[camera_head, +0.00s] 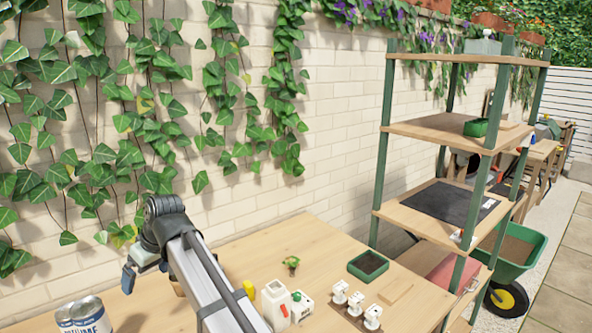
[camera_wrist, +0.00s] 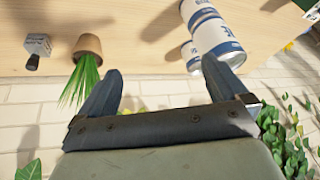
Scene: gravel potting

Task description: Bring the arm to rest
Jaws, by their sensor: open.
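My gripper (camera_wrist: 160,88) is open in the wrist view, its two dark fingers apart with nothing between them. Beyond the fingertips are the wooden bench top (camera_wrist: 110,30) and the pale brick wall (camera_wrist: 50,130). In the head view my arm reaches up from the bottom edge and bends near the wall, above the left part of the bench (camera_head: 285,240).
Paint cans (camera_head: 85,315) stand at the bottom left. A potted plant (camera_wrist: 88,48) and a small grey box (camera_wrist: 38,45) show in the wrist view. White bottles (camera_head: 275,305), a green tray (camera_head: 368,265) and a shelf rack (camera_head: 440,125) are to the right. Ivy (camera_head: 150,90) hangs on the wall.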

